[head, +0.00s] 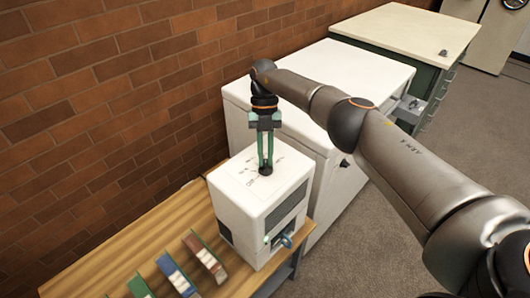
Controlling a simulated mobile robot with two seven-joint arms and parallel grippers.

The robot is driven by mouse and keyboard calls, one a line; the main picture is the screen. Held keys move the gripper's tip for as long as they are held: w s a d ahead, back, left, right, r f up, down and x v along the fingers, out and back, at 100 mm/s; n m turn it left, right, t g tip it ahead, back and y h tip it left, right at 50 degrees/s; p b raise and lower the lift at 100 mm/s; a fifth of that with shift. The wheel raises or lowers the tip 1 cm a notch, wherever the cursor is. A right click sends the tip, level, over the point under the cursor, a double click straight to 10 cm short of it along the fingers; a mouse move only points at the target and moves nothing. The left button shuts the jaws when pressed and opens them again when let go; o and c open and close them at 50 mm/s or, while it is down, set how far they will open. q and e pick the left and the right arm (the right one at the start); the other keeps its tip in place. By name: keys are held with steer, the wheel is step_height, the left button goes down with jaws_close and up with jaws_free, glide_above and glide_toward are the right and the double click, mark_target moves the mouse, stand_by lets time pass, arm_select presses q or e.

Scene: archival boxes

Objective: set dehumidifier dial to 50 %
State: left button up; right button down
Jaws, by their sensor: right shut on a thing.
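The dehumidifier (240,202) is a white box with dark vents on its side, standing on a wooden bench. Its dial (265,170) is a small dark knob on the top face, with small printed marks around it. The marks are too small to read, so I cannot tell the setting. My right gripper (265,166) points straight down from above, its green fingers shut on the dial. The fingers partly cover the dial. My left gripper is not in view.
The wooden bench (150,222) stands along the brick wall and carries several small coloured books or boxes (205,258) at the front. A large white cabinet (335,72) stands right behind the dehumidifier. A cream-topped green cabinet (410,30) is further back. Grey floor lies open at right.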

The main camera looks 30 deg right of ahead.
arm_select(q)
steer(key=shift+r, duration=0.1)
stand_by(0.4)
arm_select(e)
steer(key=c, duration=0.9)
jaws_free()
